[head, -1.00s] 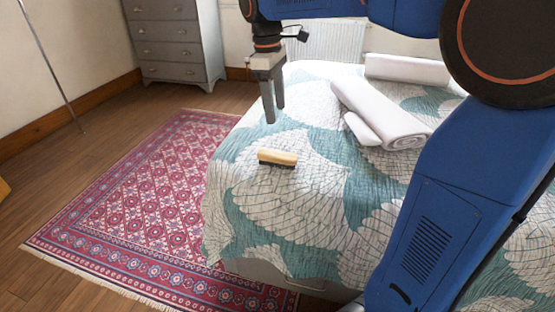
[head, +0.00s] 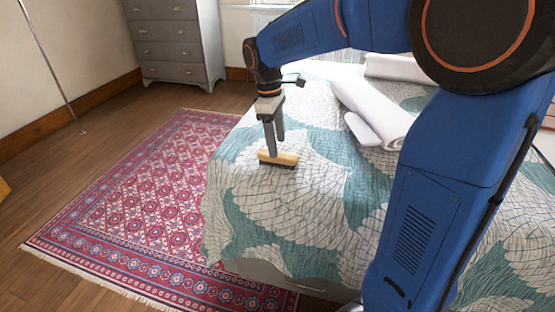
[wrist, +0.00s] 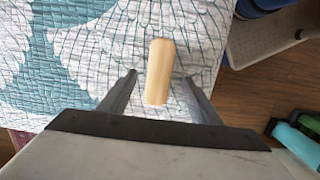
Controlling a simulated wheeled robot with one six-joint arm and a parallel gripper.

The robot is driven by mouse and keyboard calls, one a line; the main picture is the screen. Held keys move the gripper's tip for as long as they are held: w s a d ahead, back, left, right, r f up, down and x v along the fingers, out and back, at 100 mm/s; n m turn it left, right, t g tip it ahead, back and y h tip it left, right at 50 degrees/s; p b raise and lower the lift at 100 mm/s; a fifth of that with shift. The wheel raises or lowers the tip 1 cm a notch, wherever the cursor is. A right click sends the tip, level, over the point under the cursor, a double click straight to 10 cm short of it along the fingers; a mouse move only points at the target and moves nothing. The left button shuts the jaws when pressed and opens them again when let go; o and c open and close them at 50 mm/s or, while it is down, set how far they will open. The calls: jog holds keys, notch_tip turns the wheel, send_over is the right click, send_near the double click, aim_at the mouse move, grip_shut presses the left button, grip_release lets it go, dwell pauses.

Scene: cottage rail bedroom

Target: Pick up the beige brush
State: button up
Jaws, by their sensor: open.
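The beige brush (head: 280,159) lies on the quilt near the bed's left edge, its dark bristles facing down. In the wrist view the brush (wrist: 160,72) shows as a pale rounded block, its near end between my two fingers. My gripper (head: 274,150) is open and points down, just above or at the brush in the head view. In the wrist view the fingers of my gripper (wrist: 160,78) stand on either side of it, with a gap on both sides. I cannot tell the exact height of the fingertips over the quilt.
The bed (head: 315,215) has a teal and white quilt. White rolled towels (head: 372,112) lie behind and right of the brush. A red patterned rug (head: 140,190) covers the floor to the left. A grey dresser (head: 172,45) stands at the back. The quilt around the brush is clear.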

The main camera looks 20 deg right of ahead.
jog(key=shift+d+f, duration=0.15)
jog(key=shift+f, duration=2.7)
jog(key=c, duration=1.3)
jog(key=shift+r, duration=0.1)
notch_tip(320, 180, up, 10)
jog(key=shift+f, duration=0.1)
